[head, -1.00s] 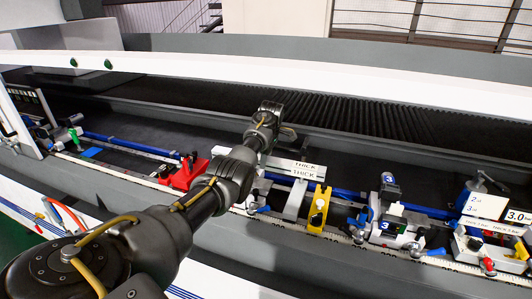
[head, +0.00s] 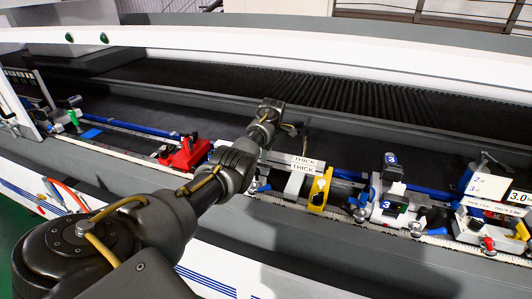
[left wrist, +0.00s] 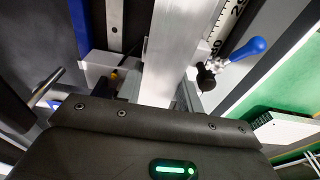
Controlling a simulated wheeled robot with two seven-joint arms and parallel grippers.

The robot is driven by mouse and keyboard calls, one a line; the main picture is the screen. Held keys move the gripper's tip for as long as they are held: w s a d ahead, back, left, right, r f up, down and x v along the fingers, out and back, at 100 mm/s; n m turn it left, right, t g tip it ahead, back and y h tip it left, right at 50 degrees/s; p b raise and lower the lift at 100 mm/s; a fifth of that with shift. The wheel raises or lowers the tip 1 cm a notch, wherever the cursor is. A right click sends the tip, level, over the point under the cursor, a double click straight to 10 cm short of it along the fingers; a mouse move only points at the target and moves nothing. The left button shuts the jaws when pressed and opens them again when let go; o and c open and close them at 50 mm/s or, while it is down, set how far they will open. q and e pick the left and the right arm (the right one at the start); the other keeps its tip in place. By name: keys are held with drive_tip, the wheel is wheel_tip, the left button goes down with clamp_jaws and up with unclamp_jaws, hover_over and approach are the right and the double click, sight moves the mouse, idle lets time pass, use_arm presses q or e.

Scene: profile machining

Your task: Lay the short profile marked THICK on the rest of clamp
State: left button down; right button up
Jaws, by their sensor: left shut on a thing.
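The short profile (head: 290,161), a pale bar with THICK written twice near its right end, lies across the middle of the head view. It appears just behind the top of a yellow-faced clamp (head: 318,190); I cannot tell whether it touches anything below. In the left wrist view the profile (left wrist: 172,50) runs from the top edge down between the fingers. My left gripper (left wrist: 158,92) is shut on it. In the head view my own arm hides the fingers and the profile's left end. My right gripper is in neither view now.
A red clamp (head: 186,154) stands to the left and a clamp marked 3 (head: 393,206) to the right. Farther right are white number cards (head: 486,187). A blue-knobbed lever (left wrist: 253,47) is close beside the profile in the wrist view. A dark ribbed cover (head: 350,95) lies behind.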

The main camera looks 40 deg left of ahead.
use_arm(q)
drive_tip(key=shift+f, duration=0.4)
idle(0.3)
drive_tip(key=c, duration=0.8)
unclamp_jaws()
drive_tip(key=shift+r, duration=0.1)
drive_tip(key=shift+c, duration=0.2)
drive_tip(key=shift+s, duration=0.1)
drive_tip(key=r+b, duration=0.1)
drive_tip(key=r, duration=0.2)
drive_tip(key=r+b, duration=0.1)
drive_tip(key=r, duration=0.2)
drive_tip(key=d+r+b, duration=0.1)
drive_tip(key=r, duration=0.2)
drive_tip(key=shift+w+r+b, duration=0.1)
drive_tip(key=shift+w+b, duration=0.2)
drive_tip(key=shift+d+r, duration=0.1)
drive_tip(key=shift+r, duration=0.65)
